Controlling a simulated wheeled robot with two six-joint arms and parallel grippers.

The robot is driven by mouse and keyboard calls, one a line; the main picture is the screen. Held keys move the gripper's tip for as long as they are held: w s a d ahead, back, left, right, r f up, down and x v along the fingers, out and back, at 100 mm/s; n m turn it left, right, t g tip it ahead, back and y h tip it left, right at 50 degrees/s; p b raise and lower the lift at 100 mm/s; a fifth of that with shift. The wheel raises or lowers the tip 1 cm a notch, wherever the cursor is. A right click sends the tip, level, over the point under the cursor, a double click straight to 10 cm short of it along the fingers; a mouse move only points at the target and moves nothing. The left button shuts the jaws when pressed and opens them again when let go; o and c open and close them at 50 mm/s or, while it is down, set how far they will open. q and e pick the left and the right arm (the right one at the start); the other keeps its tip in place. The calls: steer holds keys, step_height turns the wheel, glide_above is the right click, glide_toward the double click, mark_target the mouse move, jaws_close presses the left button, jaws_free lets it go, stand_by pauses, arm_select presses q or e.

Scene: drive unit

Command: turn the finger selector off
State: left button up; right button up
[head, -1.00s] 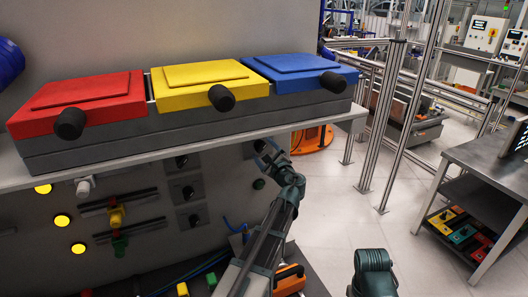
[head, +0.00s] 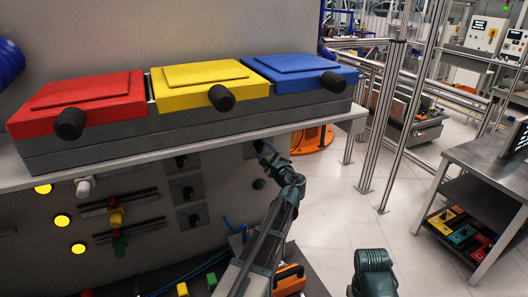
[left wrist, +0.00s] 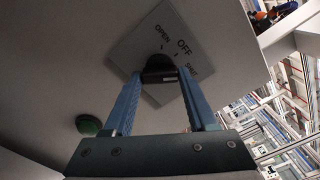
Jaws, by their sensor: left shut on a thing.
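The finger selector (left wrist: 160,66) is a black knob on a square grey plate marked OPEN, OFF and SHUT, seen tilted in the left wrist view. The blue fingers of my left gripper (left wrist: 161,78) close on the knob from both sides. I cannot clearly tell which mark the knob points to. In the head view my left gripper (head: 267,153) is at the panel below the shelf's right end, and it mostly hides the selector there.
Red (head: 84,98), yellow (head: 195,80) and blue (head: 290,69) lids sit on the shelf (head: 180,151) above my left gripper. Other dark knobs (head: 188,192) are on the panel to its left. A green button (left wrist: 89,125) is near the selector.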

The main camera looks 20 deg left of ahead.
arm_select(q)
steer(key=n, duration=0.6)
steer(key=shift+n, duration=0.4)
stand_by(0.4)
steer(key=o, duration=1.4)
steer(key=shift+c, duration=0.2)
steer(key=v, duration=1.4)
